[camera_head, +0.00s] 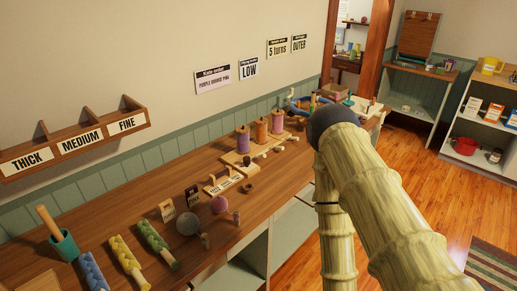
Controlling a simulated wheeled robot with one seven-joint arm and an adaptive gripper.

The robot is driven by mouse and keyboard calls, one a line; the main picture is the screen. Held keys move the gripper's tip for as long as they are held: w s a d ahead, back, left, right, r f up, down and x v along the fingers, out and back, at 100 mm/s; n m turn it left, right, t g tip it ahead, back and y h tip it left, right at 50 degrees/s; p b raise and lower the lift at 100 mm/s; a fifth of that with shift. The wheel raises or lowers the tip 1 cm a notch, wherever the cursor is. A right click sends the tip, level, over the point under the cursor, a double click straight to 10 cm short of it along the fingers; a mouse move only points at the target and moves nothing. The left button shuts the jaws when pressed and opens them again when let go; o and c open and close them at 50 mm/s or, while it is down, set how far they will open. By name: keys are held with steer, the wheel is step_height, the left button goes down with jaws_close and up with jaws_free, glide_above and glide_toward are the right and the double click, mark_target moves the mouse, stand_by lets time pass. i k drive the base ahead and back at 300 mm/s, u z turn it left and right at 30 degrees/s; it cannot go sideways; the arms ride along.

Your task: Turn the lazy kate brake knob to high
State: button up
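The lazy kate (256,148) is a light wooden stand on the workbench in the middle of the view. It carries a purple spool (243,139), an orange spool (261,131) and a pink spool (277,122). A small dark knob-like piece (247,161) shows at its front left; I cannot tell for sure that it is the brake knob, nor read its setting. My bamboo-like arm with a dark rounded joint fills the right of the view. My gripper is not visible.
The workbench (137,199) runs along the wall. Near the kate are a small labelled wooden block (222,184), a grey ball (187,222) and a mauve ball (219,204). A wall sign (249,69) reads LOW. Open wooden floor (425,167) lies to the right.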

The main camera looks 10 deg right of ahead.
mark_target(247, 159)
steer(key=k, duration=1.2)
steer(key=u, duration=0.65)
steer(key=i, duration=1.4)
steer(key=z, duration=0.65)
